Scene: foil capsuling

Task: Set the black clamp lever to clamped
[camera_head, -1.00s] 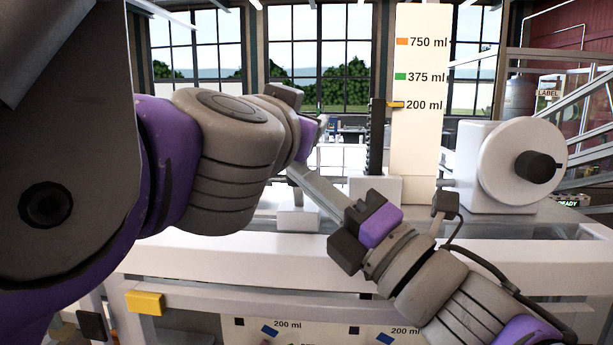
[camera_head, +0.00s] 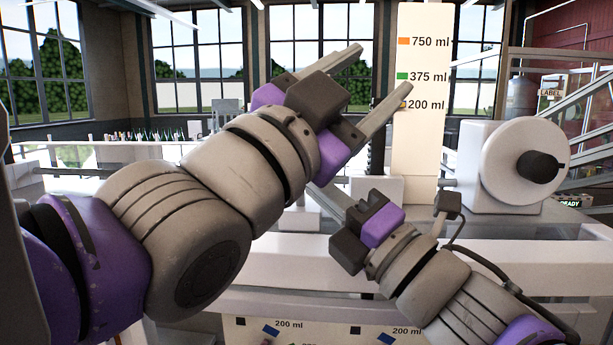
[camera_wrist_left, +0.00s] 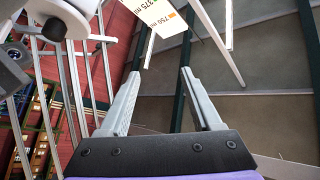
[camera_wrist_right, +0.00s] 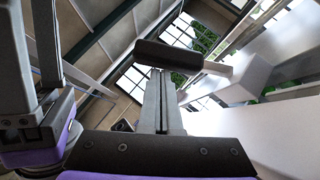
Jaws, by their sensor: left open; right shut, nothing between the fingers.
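A black bar-shaped grip on a pale rod, which looks like the clamp lever (camera_wrist_right: 182,57), shows in the right wrist view just past my right fingertips. I cannot tell whether they touch it. In the head view I cannot make the lever out; my left arm covers much of that area. My right gripper (camera_wrist_right: 160,76) is shut and empty; in the head view it points up and left, its tips partly behind my left arm. My left gripper (camera_head: 383,76) is open and empty, raised in front of the scale board. Its spread fingers show in the left wrist view (camera_wrist_left: 161,76).
A cream scale board (camera_head: 420,150) marked 750, 375 and 200 ml stands behind the grippers. A white round housing (camera_head: 522,165) with a black knob (camera_head: 538,166) stands at the right. A white machine beam (camera_head: 500,252) runs across the front, below the grippers.

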